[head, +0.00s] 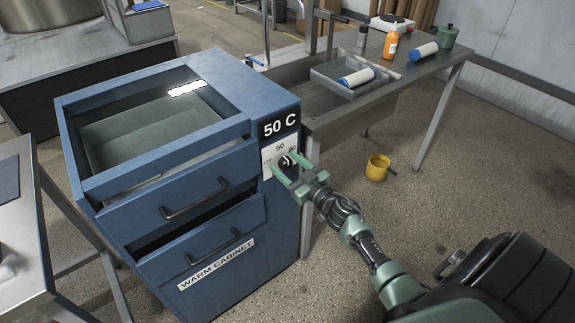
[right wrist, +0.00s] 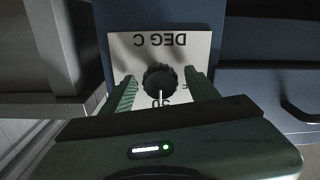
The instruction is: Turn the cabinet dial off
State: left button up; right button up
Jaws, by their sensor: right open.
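The blue warm cabinet (head: 190,185) stands left of centre in the head view, with a "50 C" display (head: 279,124) at its upper right corner. The dial (head: 285,161) sits on a white scale plate below the display, partly hidden by my gripper. In the right wrist view the dial (right wrist: 160,80) is a black ribbed knob with a white pointer line, in front of an upside-down "DEG C" plate (right wrist: 130,42). My right gripper (head: 284,167) is open, its green fingers on either side of the dial; gaps seem to show at both sides. My left gripper is not in view.
Two cabinet drawers (head: 205,235) with black handles stand partly pulled out. A metal table (head: 400,75) behind holds a tray (head: 326,76), rollers and an orange bottle (head: 390,45). A yellow mug (head: 377,168) is on the floor. Open floor lies to the right.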

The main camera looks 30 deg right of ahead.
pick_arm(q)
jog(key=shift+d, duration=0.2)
pick_arm(e)
jog(key=shift+c, duration=1.2)
grip_shut()
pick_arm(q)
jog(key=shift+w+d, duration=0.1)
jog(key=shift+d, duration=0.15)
pick_arm(e)
jog(key=shift+n, duration=0.4)
jog(key=n, duration=0.3)
jog(key=shift+b, duration=0.3)
jog(key=n+b, duration=0.1)
jog(key=n, duration=0.2)
jog(key=shift+f+n, duration=0.1)
jog(key=shift+n, duration=0.3)
pick_arm(q)
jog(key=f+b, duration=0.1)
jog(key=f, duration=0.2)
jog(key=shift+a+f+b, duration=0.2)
jog(key=shift+b, duration=0.2)
pick_arm(e)
jog(key=n, duration=0.6)
jog(key=shift+a, duration=0.1)
jog(key=shift+n, duration=0.3)
